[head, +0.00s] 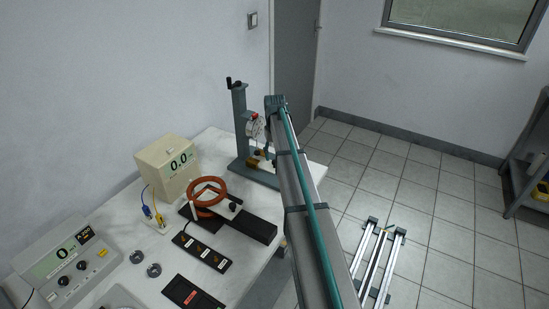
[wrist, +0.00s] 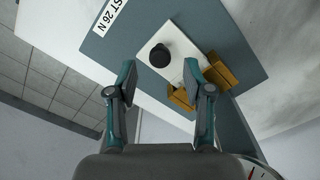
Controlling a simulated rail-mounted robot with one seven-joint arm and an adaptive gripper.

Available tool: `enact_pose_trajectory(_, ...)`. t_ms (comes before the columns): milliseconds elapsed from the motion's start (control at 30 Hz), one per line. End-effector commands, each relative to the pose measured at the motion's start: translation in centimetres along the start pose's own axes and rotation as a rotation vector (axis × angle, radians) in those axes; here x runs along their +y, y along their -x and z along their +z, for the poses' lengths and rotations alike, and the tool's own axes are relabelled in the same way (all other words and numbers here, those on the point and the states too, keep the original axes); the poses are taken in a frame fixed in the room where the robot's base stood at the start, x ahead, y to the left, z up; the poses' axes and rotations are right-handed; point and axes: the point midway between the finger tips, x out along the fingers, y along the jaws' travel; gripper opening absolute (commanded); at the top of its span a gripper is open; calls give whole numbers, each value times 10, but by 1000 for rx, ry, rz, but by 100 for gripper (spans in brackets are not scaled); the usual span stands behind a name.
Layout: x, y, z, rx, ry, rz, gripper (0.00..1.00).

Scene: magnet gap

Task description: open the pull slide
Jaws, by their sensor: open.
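In the wrist view, the pull slide appears to be a white plate (wrist: 182,48) with a round black knob (wrist: 160,55). It lies over a blue-grey base (wrist: 225,32), beside brass-coloured blocks (wrist: 222,72). My gripper (wrist: 158,72) is open and empty. Its two fingers stand apart on either side of the knob in the picture, with the knob near the tips; I cannot tell the depth gap. In the head view, the blue-grey stand (head: 240,125) with a dial gauge is at the bench's far end. My arm hides part of it and my gripper.
A beige meter box (head: 165,165) reading 0.0, an orange coil (head: 208,192) and a black rail (head: 252,227) stand on the white bench. Another console (head: 65,262) is at the lower left.

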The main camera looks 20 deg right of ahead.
Motion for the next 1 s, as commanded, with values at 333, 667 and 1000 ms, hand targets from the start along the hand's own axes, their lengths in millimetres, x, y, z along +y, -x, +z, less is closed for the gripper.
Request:
enact_pose_trajectory(333, 0, -28, 0, 1, 0, 0, 51)
enact_pose_trajectory(667, 0, -29, 0, 1, 0, 0, 41)
enact_pose_trajectory(1000, 0, -29, 0, 1, 0, 0, 0)
